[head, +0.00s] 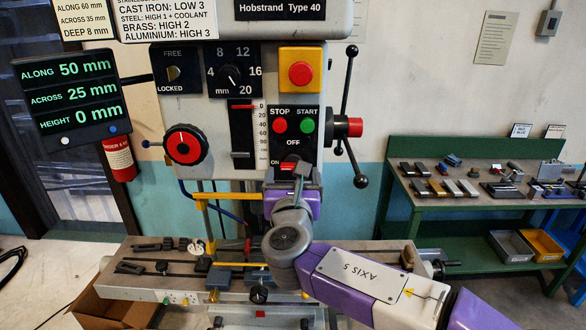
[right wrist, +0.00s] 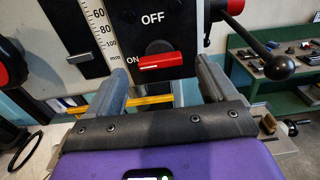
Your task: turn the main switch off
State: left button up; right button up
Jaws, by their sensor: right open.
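The main switch is a red lever (right wrist: 160,61) low on the black panel (head: 292,120) of the machine head. It lies level and points left at the ON mark, with OFF printed above it. In the head view only a little red of the lever (head: 287,166) shows above my gripper. My right gripper (right wrist: 163,78) is open and empty, with one finger on each side of the lever as seen from the wrist. It comes up from below in the head view (head: 293,174). I cannot tell whether it touches the lever. My left gripper is not in view.
Red STOP (head: 280,126) and green START (head: 307,126) buttons sit above the switch. A three-armed feed handle (head: 345,127) stands close to the right, and a red-faced knob (head: 185,145) to the left. The machine table (head: 135,285) with small parts lies below.

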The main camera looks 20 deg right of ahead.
aim_at(293, 165)
jog(key=shift+x, duration=1.55)
jog(key=shift+c, duration=0.4)
jog(key=c, duration=1)
